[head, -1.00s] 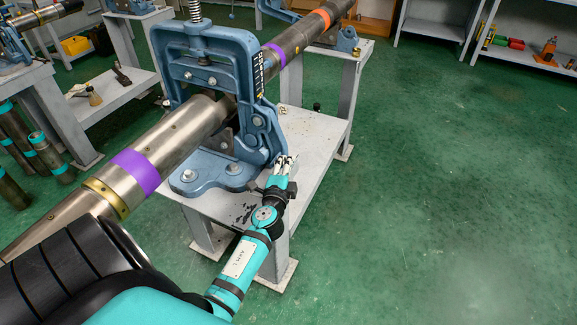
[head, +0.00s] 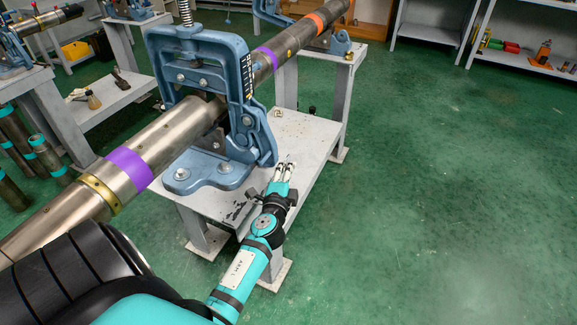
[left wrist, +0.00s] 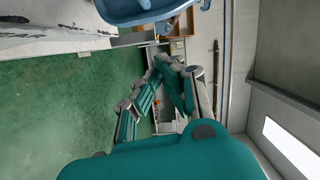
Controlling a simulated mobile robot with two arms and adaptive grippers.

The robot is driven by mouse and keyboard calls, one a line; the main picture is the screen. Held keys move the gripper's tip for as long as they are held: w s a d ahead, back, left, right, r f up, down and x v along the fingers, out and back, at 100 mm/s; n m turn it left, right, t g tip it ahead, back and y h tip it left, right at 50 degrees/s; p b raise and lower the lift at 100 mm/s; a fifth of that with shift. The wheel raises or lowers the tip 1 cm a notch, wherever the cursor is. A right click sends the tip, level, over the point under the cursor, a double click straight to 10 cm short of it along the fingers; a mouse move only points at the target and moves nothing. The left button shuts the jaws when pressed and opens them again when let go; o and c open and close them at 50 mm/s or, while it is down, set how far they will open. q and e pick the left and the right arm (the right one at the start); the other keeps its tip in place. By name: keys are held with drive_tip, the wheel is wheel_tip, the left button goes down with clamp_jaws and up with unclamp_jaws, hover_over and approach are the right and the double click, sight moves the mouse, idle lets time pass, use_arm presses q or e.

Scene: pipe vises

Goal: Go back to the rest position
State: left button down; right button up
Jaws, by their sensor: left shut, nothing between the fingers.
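My left gripper (head: 284,168) is shut and empty over the front right part of the grey metal stand (head: 305,135). It is just in front of and to the right of the blue pipe vise (head: 183,180). It also shows in the left wrist view (left wrist: 167,62), with nothing between its fingers. A steel pipe (head: 170,134) with a purple band runs through the vise. I cannot tell the exact gap between gripper and vise. My right gripper is out of view.
Another grey stand (head: 44,95) with a vise is at the left. Short pipes with teal bands (head: 45,150) stand on the floor there. Shelves (head: 520,50) stand along the back right. The green floor (head: 430,190) to the right is clear.

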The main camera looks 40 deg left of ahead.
use_arm(q)
drive_tip(key=v, duration=0.7)
drive_tip(key=s+d+f+n+g+h+p, duration=0.15)
drive_tip(key=s+d+f, duration=0.25)
drive_tip(key=f, duration=0.6)
drive_tip(key=s+d+f+n+g+h, duration=0.1)
drive_tip(key=s+d+f+g+h, duration=0.25)
drive_tip(key=f, duration=0.65)
drive_tip(key=s+d+f+n+g+h+p, duration=0.15)
drive_tip(key=s+d+f, duration=0.25)
drive_tip(key=f, duration=0.7)
drive_tip(key=s+d+f+n+g, duration=0.1)
drive_tip(key=s+f+g, duration=0.3)
drive_tip(key=s, duration=1)
drive_tip(key=s+d+f+n+g+h+p, duration=0.1)
drive_tip(key=s+f+n+g, duration=0.2)
drive_tip(key=s+f, duration=0.6)
drive_tip(key=s+g, duration=0.1)
drive_tip(key=s, duration=0.5)
drive_tip(key=shift+d+f, duration=0.25)
drive_tip(key=shift+f, duration=0.05)
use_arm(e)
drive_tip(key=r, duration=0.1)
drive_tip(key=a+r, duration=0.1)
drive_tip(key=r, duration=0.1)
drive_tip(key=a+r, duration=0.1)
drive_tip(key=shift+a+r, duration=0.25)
use_arm(q)
drive_tip(key=shift+s+h, duration=0.1)
drive_tip(key=shift+h, duration=0.15)
